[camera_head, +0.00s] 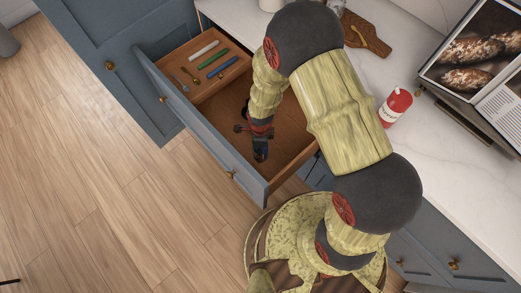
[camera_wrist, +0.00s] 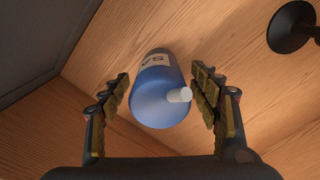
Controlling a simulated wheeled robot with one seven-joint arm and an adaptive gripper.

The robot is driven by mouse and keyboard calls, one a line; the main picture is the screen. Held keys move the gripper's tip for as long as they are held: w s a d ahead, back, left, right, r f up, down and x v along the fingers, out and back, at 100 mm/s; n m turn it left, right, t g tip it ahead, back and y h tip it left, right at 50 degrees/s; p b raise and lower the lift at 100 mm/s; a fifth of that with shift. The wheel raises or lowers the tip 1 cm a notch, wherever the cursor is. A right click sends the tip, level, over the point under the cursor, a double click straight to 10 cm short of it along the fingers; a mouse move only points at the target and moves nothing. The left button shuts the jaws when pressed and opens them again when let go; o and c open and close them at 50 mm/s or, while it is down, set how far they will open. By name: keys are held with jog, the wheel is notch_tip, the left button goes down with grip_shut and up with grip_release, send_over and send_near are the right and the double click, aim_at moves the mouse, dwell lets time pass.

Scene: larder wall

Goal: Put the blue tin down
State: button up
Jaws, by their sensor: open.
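A blue tin (camera_wrist: 157,100) is in the wrist view, inside the open drawer (camera_head: 285,157). Its round end with a short white spout faces the camera, and a pale label with dark letters shows on its side. My gripper (camera_wrist: 161,84) is open, with one finger on each side of the tin. There is a small gap at the left finger; the right finger is close to the tin, and I cannot tell whether it touches. In the head view my gripper (camera_head: 260,146) reaches down into the drawer, and the tin is hidden there.
A compartment at the drawer's left holds a white stick (camera_head: 203,49), a green one (camera_head: 213,58) and a blue one (camera_head: 222,69). A dark round-based object (camera_wrist: 291,27) is beyond the right finger. On the counter are a red-and-white can (camera_head: 395,107), a board (camera_head: 366,34) and an open book (camera_head: 478,55).

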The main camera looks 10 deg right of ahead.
notch_tip(320, 180, up, 8)
jog(key=p, duration=0.2)
jog(key=shift+r+p, duration=0.2)
jog(key=shift+p, duration=0.2)
jog(key=w+d+r+n+t, duration=0.1)
jog(key=d+r+n, duration=0.3)
jog(key=r, duration=0.8)
jog(key=d+r+n+t, duration=0.2)
jog(key=r+n, duration=0.3)
jog(key=r, duration=0.7)
jog(key=s+d+r+n+t, duration=0.1)
jog(key=s+d+r+n, duration=0.2)
jog(key=s+r+n, duration=0.2)
jog(key=s+d+r+n+t, duration=0.1)
jog(key=s+d+r+n, duration=0.2)
jog(key=s+r+n, duration=0.3)
notch_tip(320, 180, up, 6)
jog(key=s, duration=0.2)
jog(key=shift+s+t, duration=0.3)
jog(key=shift+f, duration=0.1)
